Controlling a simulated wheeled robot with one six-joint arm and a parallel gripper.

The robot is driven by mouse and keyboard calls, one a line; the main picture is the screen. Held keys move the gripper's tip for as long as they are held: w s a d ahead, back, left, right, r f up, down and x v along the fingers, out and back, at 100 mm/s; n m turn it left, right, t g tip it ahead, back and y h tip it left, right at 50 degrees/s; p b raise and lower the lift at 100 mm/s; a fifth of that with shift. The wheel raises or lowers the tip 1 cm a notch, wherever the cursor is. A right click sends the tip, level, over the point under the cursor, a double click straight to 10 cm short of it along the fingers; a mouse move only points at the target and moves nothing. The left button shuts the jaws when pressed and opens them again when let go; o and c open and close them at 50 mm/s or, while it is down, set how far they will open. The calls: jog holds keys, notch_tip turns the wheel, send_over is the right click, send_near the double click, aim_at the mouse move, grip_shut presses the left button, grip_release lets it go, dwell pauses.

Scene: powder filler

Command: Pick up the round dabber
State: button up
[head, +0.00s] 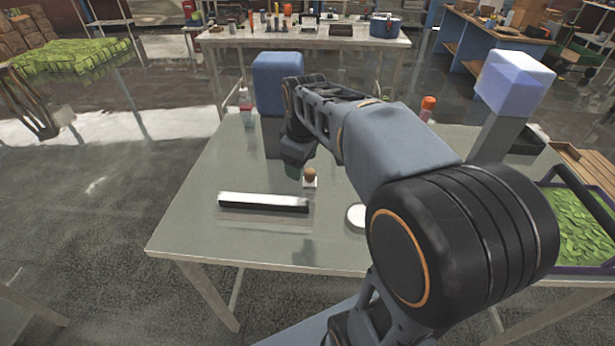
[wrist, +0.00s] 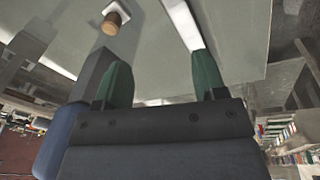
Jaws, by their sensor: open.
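The round dabber (head: 311,174) has a brown rounded top and a white base. It stands upright on the grey table (head: 200,196), close to the right of my gripper (head: 293,171) in the head view. The dabber also shows near the top left of the wrist view (wrist: 113,20), outside the space between the fingers. My gripper, seen in the wrist view (wrist: 161,60), has two green fingers spread apart with nothing between them. In the head view my arm's end partly hides the fingers.
A long white-topped bar (head: 263,201) lies in front of the dabber. A white round thing (head: 356,215) lies to the right, partly behind my arm. A blue block (head: 278,84) and a bottle (head: 246,108) stand at the back. The table's left front is clear.

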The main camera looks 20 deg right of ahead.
jog(key=w+d+n+g, duration=0.2)
jog(key=w+d+n, duration=0.45)
jog(key=w, duration=0.35)
send_over(310, 170)
jog(key=shift+n, duration=0.45)
notch_tip(310, 170, down, 8)
jog(key=shift+w+a+f, duration=0.1)
jog(key=shift+a+f, duration=0.05)
jog(key=shift+f+p, duration=0.45)
jog(key=shift+f, duration=2.75)
jog(key=shift+c, duration=0.4)
jog(key=c, duration=1)
jog(key=shift+r, duration=0.15)
